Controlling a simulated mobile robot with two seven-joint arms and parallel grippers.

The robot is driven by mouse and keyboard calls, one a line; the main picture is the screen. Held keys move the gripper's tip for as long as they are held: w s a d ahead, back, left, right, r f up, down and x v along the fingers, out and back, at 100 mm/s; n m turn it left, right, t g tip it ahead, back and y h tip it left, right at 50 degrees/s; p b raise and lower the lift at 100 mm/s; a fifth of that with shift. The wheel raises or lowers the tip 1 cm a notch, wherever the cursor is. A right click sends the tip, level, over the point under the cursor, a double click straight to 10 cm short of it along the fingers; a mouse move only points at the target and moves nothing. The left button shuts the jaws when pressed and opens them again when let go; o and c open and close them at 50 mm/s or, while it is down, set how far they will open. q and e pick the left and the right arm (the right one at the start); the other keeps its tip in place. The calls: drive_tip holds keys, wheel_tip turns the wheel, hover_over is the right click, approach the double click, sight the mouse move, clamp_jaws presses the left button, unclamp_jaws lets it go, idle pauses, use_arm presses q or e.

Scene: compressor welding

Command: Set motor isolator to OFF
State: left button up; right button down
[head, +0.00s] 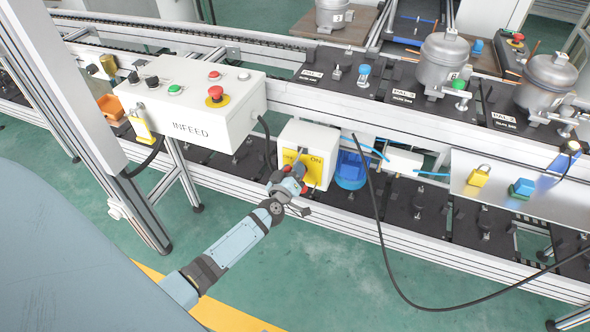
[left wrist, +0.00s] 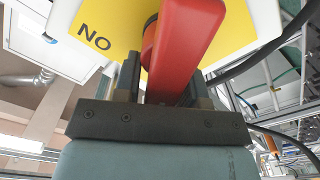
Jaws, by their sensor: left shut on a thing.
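The motor isolator is a white box (head: 322,135) with a yellow plate (head: 313,168) marked ON, mounted on the conveyor frame below the INFEED panel. Its red handle (left wrist: 188,40) fills the middle of the left wrist view, in front of the yellow plate (left wrist: 105,22). My left gripper (head: 297,180) is at the isolator's front, and its fingers (left wrist: 165,85) are shut on the red handle. In the head view the gripper hides most of the handle and part of the plate. My right gripper is not in view.
The INFEED control box (head: 195,100) with push buttons and a red emergency stop (head: 217,96) stands at upper left. A black cable (head: 385,250) hangs in a loop to the right. Silver compressors (head: 442,62) stand on the conveyor.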

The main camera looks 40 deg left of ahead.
use_arm(q)
drive_tip(key=shift+s+a+f+n+b, duration=0.15)
drive_tip(key=shift+f+n+b, duration=0.35)
drive_tip(key=shift+n, duration=1.25)
drive_tip(key=shift+a+f+n+b, duration=0.1)
drive_tip(key=shift+f+n+b, duration=0.15)
drive_tip(key=shift+n+b, duration=0.95)
drive_tip(key=shift+s+a+f+n+b, duration=0.15)
drive_tip(key=shift+f+n, duration=0.2)
drive_tip(key=shift+n, duration=1.9)
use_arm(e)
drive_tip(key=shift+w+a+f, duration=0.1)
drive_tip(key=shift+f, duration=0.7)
use_arm(q)
drive_tip(key=shift+w, duration=0.1)
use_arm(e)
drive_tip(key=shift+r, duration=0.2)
use_arm(q)
drive_tip(key=o, duration=0.7)
drive_tip(key=shift+c, duration=0.2)
drive_tip(key=shift+o, duration=0.2)
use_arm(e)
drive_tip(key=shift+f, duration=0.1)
